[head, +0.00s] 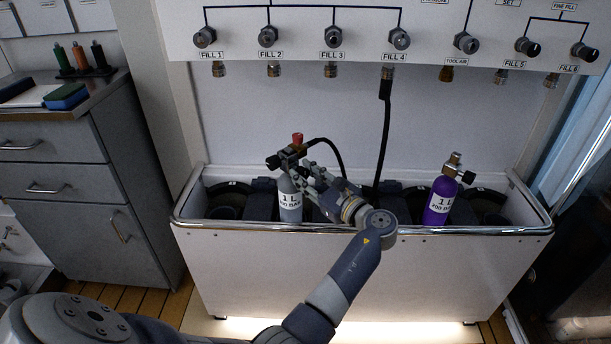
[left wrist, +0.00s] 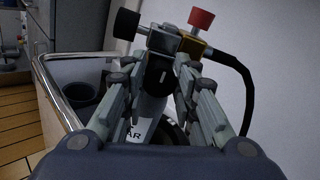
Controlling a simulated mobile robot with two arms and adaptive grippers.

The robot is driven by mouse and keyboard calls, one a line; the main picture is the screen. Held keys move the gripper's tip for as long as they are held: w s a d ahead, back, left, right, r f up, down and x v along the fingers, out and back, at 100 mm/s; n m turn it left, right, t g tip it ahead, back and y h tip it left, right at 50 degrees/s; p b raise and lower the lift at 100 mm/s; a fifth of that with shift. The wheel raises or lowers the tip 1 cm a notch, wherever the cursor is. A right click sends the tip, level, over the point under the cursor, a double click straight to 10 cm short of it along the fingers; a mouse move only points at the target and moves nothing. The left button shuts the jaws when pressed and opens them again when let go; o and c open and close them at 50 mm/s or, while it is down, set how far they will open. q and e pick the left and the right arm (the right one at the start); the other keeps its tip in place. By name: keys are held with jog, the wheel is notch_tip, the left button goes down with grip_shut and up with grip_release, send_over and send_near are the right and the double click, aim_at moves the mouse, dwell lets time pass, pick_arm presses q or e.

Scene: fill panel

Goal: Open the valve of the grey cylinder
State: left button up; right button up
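The grey cylinder (head: 289,203) stands in the trough left of centre. Its label reads 1 L. Its valve carries a black knob (head: 272,162) on the left and a red knob (head: 297,139) on top. In the left wrist view the black knob (left wrist: 126,24) and the red knob (left wrist: 200,18) lie beyond my fingertips. My left gripper (head: 312,178) is at the cylinder's top from the right. In the left wrist view its fingers (left wrist: 162,72) stand apart on either side of the dark valve part; contact is unclear. My right gripper is not in view.
A black hose (head: 384,135) runs from the FILL 4 port down behind my arm; another joins the grey cylinder's valve. A purple cylinder (head: 439,203) stands at the trough's right. The trough has a metal front rail (head: 480,230). The fill panel (head: 300,30) hangs above.

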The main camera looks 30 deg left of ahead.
pick_arm(q)
jog(key=shift+c, duration=1.4)
